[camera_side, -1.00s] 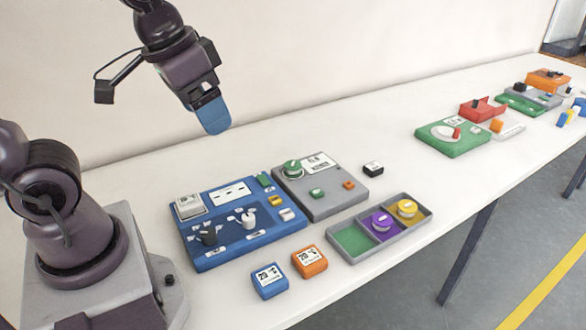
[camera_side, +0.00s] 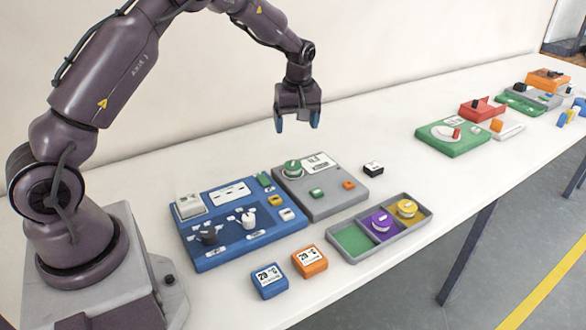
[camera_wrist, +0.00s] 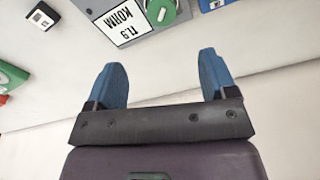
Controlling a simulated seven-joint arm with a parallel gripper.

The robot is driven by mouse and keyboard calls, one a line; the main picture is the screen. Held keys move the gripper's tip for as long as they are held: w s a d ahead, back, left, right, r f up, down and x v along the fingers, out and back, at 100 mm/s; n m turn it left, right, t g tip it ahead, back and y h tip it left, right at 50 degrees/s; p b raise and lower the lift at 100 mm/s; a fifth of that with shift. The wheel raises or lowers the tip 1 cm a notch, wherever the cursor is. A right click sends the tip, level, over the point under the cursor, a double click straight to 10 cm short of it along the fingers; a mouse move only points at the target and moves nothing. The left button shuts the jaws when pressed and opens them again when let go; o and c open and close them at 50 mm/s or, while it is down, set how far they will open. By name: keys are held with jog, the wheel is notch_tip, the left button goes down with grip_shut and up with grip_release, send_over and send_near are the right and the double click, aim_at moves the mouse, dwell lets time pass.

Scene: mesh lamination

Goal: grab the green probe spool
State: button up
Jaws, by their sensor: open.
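The green probe spool (camera_side: 292,168) sits on the upper left of the grey panel (camera_side: 318,200) in the side view. It also shows in the wrist view as a green round piece (camera_wrist: 161,12), partly cut off by the top edge. My gripper (camera_side: 297,124) is open and empty, pointing down above and behind the grey panel. In the wrist view its two blue fingers (camera_wrist: 165,80) are well apart, with bare table and wall between them. The spool is beyond the fingertips, not touching them.
A blue panel (camera_side: 216,243) with knobs adjoins the grey one. A black block (camera_side: 373,168) stands right of the panel. Blue (camera_side: 269,281) and orange (camera_side: 310,261) timers lie in front.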

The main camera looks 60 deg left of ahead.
aim_at(293, 164)
jog(key=shift+n, duration=0.4)
jog(key=f, duration=0.4)
jog(key=a+f, duration=0.1)
jog(key=f, duration=0.8)
jog(key=shift+a, duration=0.25)
jog(key=c, duration=1.1)
jog(key=shift+r, duration=0.15)
